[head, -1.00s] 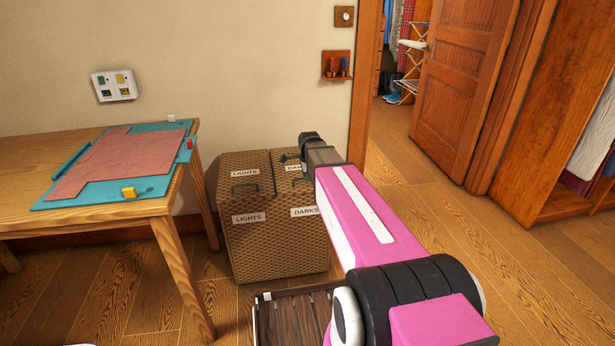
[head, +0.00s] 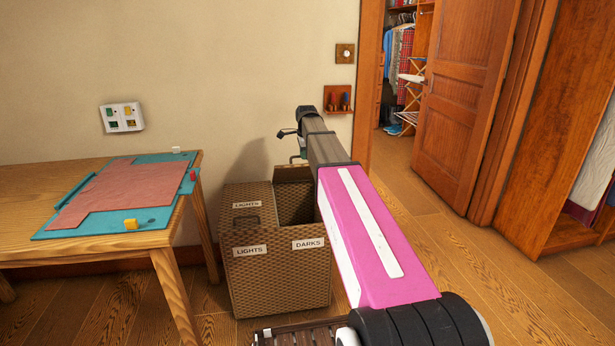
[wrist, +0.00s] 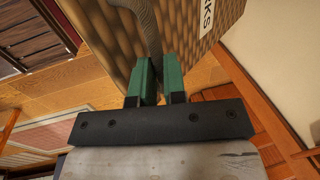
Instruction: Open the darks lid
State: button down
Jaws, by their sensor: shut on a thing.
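The wicker hamper (head: 262,285) stands by the wall. Its right half, labelled DARKS (head: 309,243), is open at the top and shows a dark interior. The darks lid (head: 293,173) is raised at the back of that opening, partly hidden by my arm. My gripper (head: 299,152) is above the lid, its fingertips mostly hidden in the head view. In the wrist view, the green fingers (wrist: 157,85) are shut on the lid's dark curved handle (wrist: 148,35). The lid's wicker face (wrist: 185,38) and part of its label show there. The LIGHTS lid (head: 250,215) is closed.
A wooden table (head: 100,248) with a teal mat (head: 60,230) and pink cloth (head: 110,190) stands close to the hamper's left. The wall is behind the hamper. An open door (head: 465,120) and clear floor (head: 440,245) lie to the right.

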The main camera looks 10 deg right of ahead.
jog(key=w+r, duration=0.5)
jog(key=w, duration=0.7)
jog(key=w+r, duration=0.5)
jog(key=w, duration=0.6)
jog(key=shift+w, duration=0.4)
jog(key=c, duration=1.2)
grip_release()
jog(key=shift+r, duration=0.1)
jog(key=shift+o, duration=0.2)
jog(key=shift+r, duration=0.1)
notch_tip(320, 180, up, 10)
jog(key=s, duration=0.2)
jog(key=shift+r, duration=0.2)
